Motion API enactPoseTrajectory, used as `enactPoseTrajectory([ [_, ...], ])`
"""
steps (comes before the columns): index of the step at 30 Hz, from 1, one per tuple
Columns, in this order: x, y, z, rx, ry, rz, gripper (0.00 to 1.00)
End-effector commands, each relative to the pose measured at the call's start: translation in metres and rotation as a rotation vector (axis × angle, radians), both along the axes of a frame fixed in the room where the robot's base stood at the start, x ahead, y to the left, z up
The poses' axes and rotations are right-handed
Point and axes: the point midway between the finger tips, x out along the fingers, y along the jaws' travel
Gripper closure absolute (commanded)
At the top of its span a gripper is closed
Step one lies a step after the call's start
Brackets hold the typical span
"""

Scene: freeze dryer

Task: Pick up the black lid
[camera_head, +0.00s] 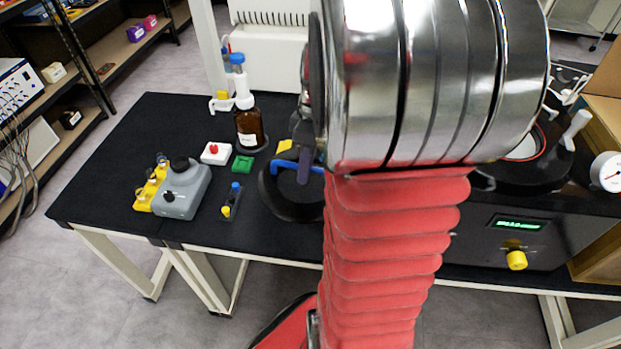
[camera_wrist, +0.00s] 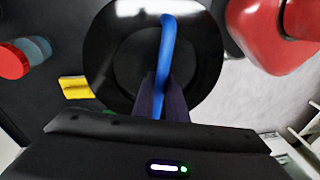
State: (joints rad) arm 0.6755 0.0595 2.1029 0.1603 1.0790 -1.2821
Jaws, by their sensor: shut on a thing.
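The black lid (camera_wrist: 205,50) is a round, glossy black disc with a blue handle (camera_wrist: 168,60) across its top. In the wrist view it fills the upper middle. In the head view the lid (camera_head: 290,205) is at the front edge of the black table, partly hidden behind my arm, and its blue handle (camera_head: 285,165) shows. My gripper (camera_wrist: 160,100) has its dark fingers closed around the blue handle. In the head view my gripper (camera_head: 305,165) is mostly covered by my arm. I cannot tell whether the lid touches the table.
Left of the lid stand a brown bottle (camera_head: 252,128), a green block (camera_head: 243,165), a small rack with blue and yellow caps (camera_head: 231,200) and a grey device (camera_head: 182,190). The freeze dryer (camera_head: 515,235) with a yellow knob is at right. The table's left part has bare room.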

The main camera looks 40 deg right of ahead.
Motion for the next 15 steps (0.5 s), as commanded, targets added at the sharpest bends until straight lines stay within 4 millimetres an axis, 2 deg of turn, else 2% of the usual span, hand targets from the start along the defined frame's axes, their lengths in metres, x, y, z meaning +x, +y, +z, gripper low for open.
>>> enactPoseTrajectory([
  [8, 0.039, 0.031, -0.001, 0.002, 0.0, 0.005, 1.0],
  [15, 0.081, 0.064, -0.001, 0.001, -0.001, 0.007, 1.0],
])
